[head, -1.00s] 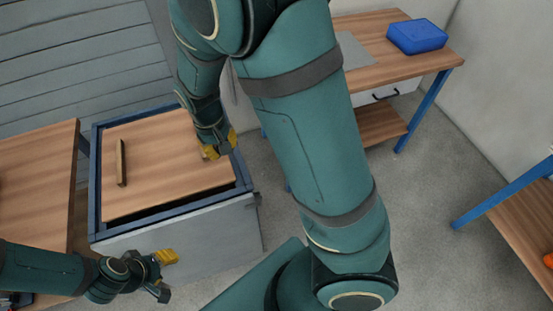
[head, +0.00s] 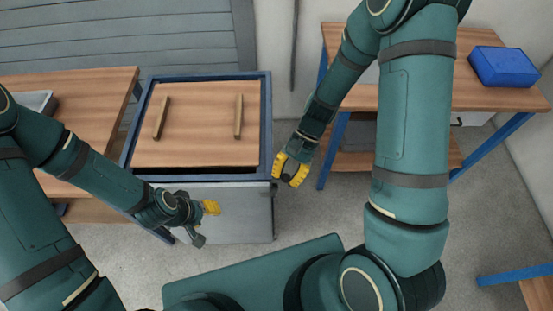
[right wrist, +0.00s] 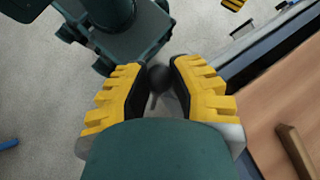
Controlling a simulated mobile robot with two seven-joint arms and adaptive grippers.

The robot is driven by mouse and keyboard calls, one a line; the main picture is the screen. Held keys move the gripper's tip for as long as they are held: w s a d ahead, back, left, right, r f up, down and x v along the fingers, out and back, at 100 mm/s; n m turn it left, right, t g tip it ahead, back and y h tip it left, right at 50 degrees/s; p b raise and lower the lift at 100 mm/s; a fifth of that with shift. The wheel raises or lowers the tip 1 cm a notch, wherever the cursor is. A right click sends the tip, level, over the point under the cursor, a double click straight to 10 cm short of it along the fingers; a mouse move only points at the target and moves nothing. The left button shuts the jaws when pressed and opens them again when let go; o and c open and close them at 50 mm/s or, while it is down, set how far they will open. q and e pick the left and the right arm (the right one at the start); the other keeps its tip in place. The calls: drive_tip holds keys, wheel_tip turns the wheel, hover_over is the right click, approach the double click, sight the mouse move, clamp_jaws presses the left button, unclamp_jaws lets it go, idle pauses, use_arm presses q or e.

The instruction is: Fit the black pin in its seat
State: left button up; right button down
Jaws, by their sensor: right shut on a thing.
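My right gripper (head: 291,172) is just off the front right corner of the blue-framed cabinet, shut on a small dark thing, seemingly the black pin (head: 288,178). In the right wrist view the pin shows a round dark head (right wrist: 160,76) between the yellow finger pads, with a thin shank below it. My left gripper (head: 205,223) is empty in front of the cabinet's grey face, its fingers apart. I cannot make out the pin's seat; a small dark fitting (head: 273,187) is at the cabinet's front right corner, close to the right gripper.
The cabinet frame (head: 266,120) surrounds a wooden top with two wooden bars (head: 161,118) (head: 238,116). A wooden table (head: 100,90) stands left; a bench (head: 470,50) with a blue box (head: 509,66) stands back right. Grey floor (head: 320,215) is clear right of the cabinet.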

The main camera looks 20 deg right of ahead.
drive_tip(key=y, duration=0.1)
drive_tip(key=a+m+y, duration=0.1)
drive_tip(key=m+y, duration=0.1)
drive_tip(key=shift+s+a+r+t, duration=0.15)
drive_tip(key=shift+r+t, duration=0.1)
drive_tip(key=shift+t, duration=0.05)
wheel_tip(320, 180, up, 4)
drive_tip(key=w+f+m+t+y, duration=0.1)
drive_tip(key=w+m+t+y, duration=0.2)
drive_tip(key=m+t+y, duration=0.25)
drive_tip(key=shift+n+g, duration=0.35)
drive_tip(key=shift+s+a+f+b, duration=0.1)
drive_tip(key=shift+a+f+b, duration=0.1)
drive_tip(key=shift+f+b, duration=0.85)
drive_tip(key=shift+s+a+f+b, duration=0.1)
drive_tip(key=shift+a+f+b, duration=0.05)
drive_tip(key=shift+f+b, duration=0.85)
drive_tip(key=shift+f, duration=0.15)
drive_tip(key=shift+w+p, duration=0.1)
drive_tip(key=shift+p, duration=0.2)
drive_tip(key=shift+f+b, duration=0.8)
drive_tip(key=shift+f, duration=0.3)
drive_tip(key=shift+f, duration=0.1)
